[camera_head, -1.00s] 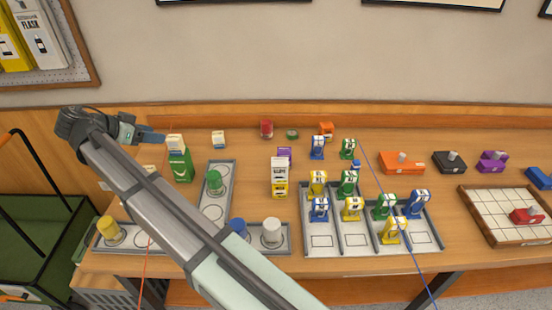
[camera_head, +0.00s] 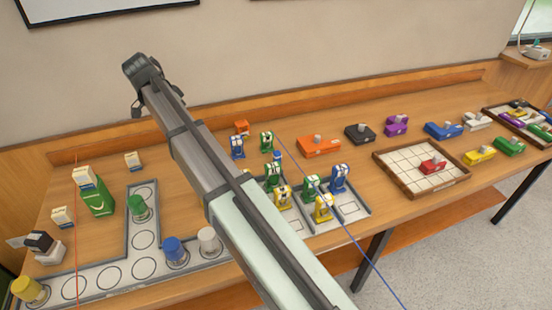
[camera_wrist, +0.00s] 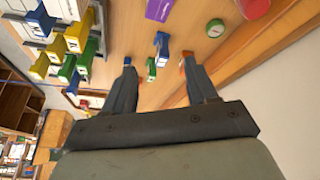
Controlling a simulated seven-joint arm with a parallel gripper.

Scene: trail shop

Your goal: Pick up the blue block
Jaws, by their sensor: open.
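The blue block (camera_head: 443,130) is a low, flat piece with a grey knob on top. It lies on the wooden table at the right, between the purple block (camera_head: 396,125) and the white block (camera_head: 477,121). My gripper shows in the wrist view (camera_wrist: 157,80) with its two fingers spread and nothing held between them. In the head view the end of my arm is raised at upper left, far from the blue block, and the fingers are not clear there. The blue block cannot be made out in the wrist view.
An orange block (camera_head: 319,146) and a black block (camera_head: 359,133) lie left of it. A wooden grid tray (camera_head: 391,172) with a red block (camera_head: 432,166) is in front. Yellow (camera_head: 479,155) and green (camera_head: 509,146) blocks lie nearby. Small upright dispensers stand mid-table, partly behind my arm.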

